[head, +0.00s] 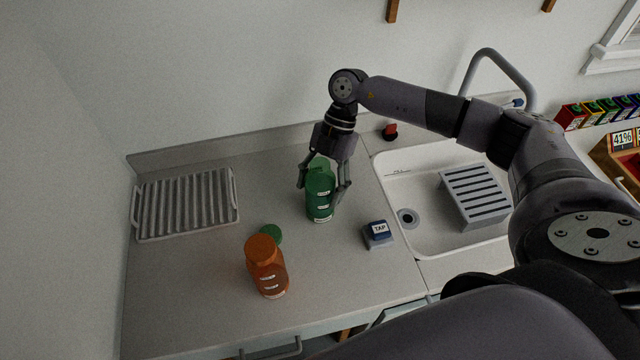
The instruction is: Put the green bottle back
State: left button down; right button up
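The green bottle (319,201) stands upright on the grey counter, left of the sink. My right gripper (322,191) comes down from above with one finger on each side of the bottle. Its fingers look spread a little wider than the bottle, and I see no clear grip on it. My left gripper is not in view.
A ribbed drying rack (186,238) lies at the counter's left. A small red item (390,132) is at the back. The counter between rack and green bottle is clear.

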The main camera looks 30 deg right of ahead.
jog(key=shift+o, duration=0.7)
jog(key=shift+r, duration=0.1)
jog(key=b+v, duration=0.3)
jog(key=v, duration=0.9)
jog(key=shift+b, duration=0.35)
